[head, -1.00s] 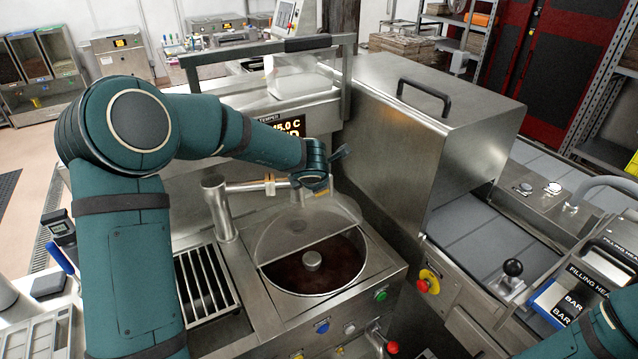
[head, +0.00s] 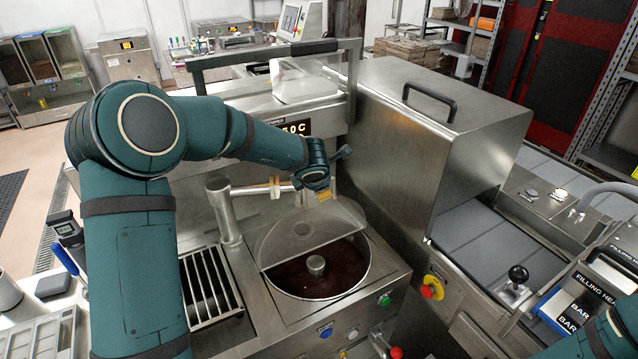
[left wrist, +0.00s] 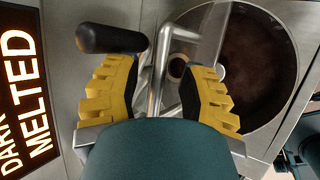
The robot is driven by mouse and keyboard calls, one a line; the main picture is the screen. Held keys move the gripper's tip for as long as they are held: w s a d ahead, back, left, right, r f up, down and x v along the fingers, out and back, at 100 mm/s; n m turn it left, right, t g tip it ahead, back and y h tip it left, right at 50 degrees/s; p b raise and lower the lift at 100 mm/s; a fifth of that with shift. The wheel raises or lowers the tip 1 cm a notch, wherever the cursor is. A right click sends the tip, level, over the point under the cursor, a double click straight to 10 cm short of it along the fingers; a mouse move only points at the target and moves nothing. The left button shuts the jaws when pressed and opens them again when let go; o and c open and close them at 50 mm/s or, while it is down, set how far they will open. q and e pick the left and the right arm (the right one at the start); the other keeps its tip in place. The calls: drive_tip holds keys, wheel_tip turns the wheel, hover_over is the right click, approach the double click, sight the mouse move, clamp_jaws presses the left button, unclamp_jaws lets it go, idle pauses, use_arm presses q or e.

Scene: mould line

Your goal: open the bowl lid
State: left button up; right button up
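The round bowl (head: 366,277) holds dark melted chocolate and is set in the steel machine top. A clear lid (head: 300,236) lies over its back part; the front part is uncovered. The lid also shows in the left wrist view (left wrist: 200,28). My left gripper (head: 324,190) is above the lid's back edge. In the left wrist view my left gripper (left wrist: 160,88) has its yellow-padded fingers apart. A bent metal rod (left wrist: 158,75) runs between them, with a gap on both sides. A black grip (left wrist: 110,39) lies beyond the left finger. My right gripper is not visible.
A steel post (head: 224,212) with a side arm stands left of the bowl. A slotted grate (head: 210,285) is at its left. A large steel housing (head: 430,140) with a black handle stands close at the right. A display (head: 297,129) is behind.

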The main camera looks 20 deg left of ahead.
use_arm(q)
drive_tip(key=v, duration=1.2)
drive_tip(key=shift+d, duration=0.1)
